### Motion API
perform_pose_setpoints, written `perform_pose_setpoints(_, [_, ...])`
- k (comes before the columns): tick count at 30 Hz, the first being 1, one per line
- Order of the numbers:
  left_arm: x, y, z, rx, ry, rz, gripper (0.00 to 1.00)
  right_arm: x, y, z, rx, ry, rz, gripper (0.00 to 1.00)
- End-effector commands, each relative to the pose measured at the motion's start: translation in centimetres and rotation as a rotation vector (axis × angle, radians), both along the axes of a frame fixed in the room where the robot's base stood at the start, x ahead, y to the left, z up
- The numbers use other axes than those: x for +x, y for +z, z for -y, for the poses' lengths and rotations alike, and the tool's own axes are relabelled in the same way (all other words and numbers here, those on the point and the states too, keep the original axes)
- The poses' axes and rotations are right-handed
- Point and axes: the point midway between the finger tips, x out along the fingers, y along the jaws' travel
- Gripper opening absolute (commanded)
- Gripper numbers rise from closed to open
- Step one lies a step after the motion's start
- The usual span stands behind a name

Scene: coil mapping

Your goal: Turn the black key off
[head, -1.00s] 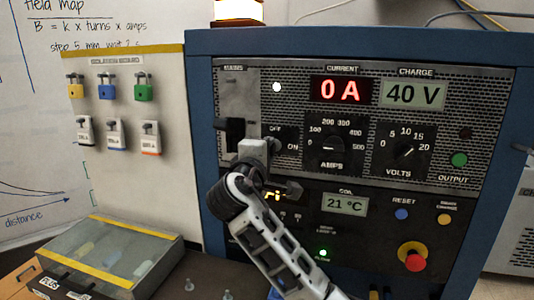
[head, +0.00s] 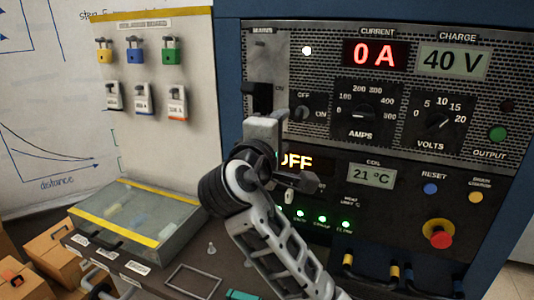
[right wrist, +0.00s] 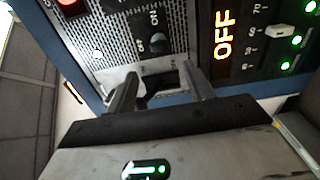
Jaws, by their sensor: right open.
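The black key (head: 302,113) is a small round dark knob on the panel, between the words OFF and ON. It also shows in the right wrist view (right wrist: 159,43), beyond the fingertips. Its exact angle is hard to read. My right gripper (head: 300,150) is open and empty, just below and in front of the key in the head view. In the right wrist view my two fingers (right wrist: 160,82) stand apart, with the light mains plate seen between them. No contact with the key shows. My left gripper is not in view.
A black mains lever (head: 262,98) stands left of the key. An orange OFF display (head: 296,162) sits below, partly behind my gripper. The AMPS dial (head: 362,112) and red button (head: 440,237) are right. A padlock board (head: 160,140) and clear-lidded box (head: 140,220) are left.

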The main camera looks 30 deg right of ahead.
Motion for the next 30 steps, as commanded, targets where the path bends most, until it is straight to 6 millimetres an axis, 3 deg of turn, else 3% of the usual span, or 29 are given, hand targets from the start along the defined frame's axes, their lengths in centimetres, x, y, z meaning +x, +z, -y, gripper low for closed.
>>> perform_pose_setpoints(4, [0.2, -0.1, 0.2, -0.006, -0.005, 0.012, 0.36, -2.2, -0.2, -2.7, 0.004, 0.005, 0.001, 0.53])
perform_pose_setpoints(11, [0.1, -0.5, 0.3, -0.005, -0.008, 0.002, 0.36, -4.2, -0.1, -5.0, 0.001, 0.002, -0.002, 0.53])
perform_pose_setpoints(30, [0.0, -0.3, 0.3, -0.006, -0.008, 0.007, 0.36, -4.6, -0.2, -5.4, 0.003, 0.002, -0.004, 0.53])
